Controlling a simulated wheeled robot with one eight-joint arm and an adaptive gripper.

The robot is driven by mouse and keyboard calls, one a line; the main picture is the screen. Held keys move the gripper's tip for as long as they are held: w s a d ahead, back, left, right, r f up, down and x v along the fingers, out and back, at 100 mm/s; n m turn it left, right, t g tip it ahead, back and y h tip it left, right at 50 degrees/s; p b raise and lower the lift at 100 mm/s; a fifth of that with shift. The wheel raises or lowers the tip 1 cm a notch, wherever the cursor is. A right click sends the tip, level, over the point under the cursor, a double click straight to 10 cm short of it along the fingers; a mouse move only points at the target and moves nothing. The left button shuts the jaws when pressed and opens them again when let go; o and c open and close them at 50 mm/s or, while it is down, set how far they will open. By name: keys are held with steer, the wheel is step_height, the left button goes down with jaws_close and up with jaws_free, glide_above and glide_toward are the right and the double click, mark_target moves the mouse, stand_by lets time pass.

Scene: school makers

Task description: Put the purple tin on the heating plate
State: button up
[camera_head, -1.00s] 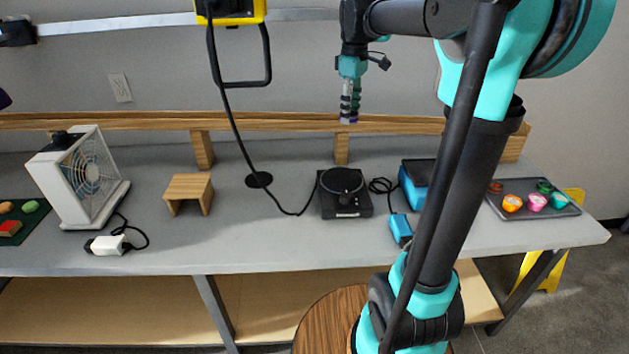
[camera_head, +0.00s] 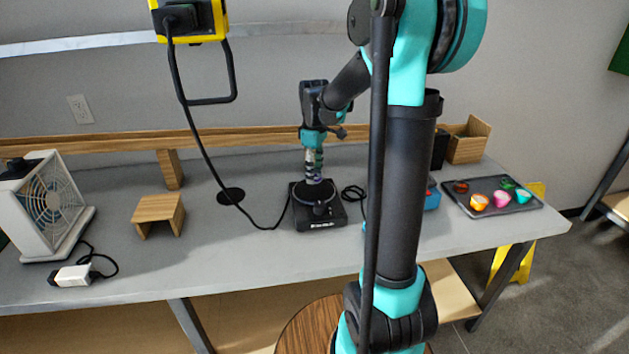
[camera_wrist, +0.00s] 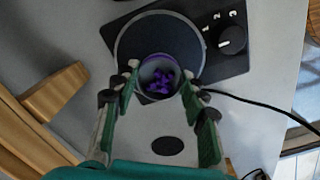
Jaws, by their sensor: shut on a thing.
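The purple tin (camera_wrist: 160,63), a small round cup with a pale rim and purple pieces inside, is between my fingertips in the wrist view. My gripper (camera_wrist: 160,80) is shut on it, one finger on each side. The heating plate (camera_wrist: 140,38) is a black box with a round dark disc and a numbered knob. The tin overlaps the near part of the disc in the wrist view. In the head view my gripper (camera_head: 315,176) points down over the heating plate (camera_head: 320,222); the tin is hard to make out there, and whether it touches the disc cannot be told.
A wooden stand (camera_head: 158,211) and a white fan (camera_head: 45,208) are on the left of the bench. A dark tray (camera_head: 515,207) with colourful cups is at the right. Black cables run beside the plate.

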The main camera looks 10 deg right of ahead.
steer(key=shift+f, duration=1.75)
steer(key=shift+f, duration=0.15)
steer(key=o, duration=1.1)
step_height(320, 180, up, 12)
steer(key=shift+r, duration=0.1)
steer(key=s+d+f+m+t, duration=0.1)
steer(key=s+f+m, duration=0.2)
steer(key=s+f, duration=0.2)
steer(key=s+d+f+m+t, duration=0.1)
steer(key=s+f+m, duration=0.3)
steer(key=s, duration=0.5)
steer(key=s+d+f+m+t, duration=0.2)
steer(key=s+f+m, duration=0.2)
steer(key=s+f, duration=0.4)
steer(key=shift+f, duration=0.15)
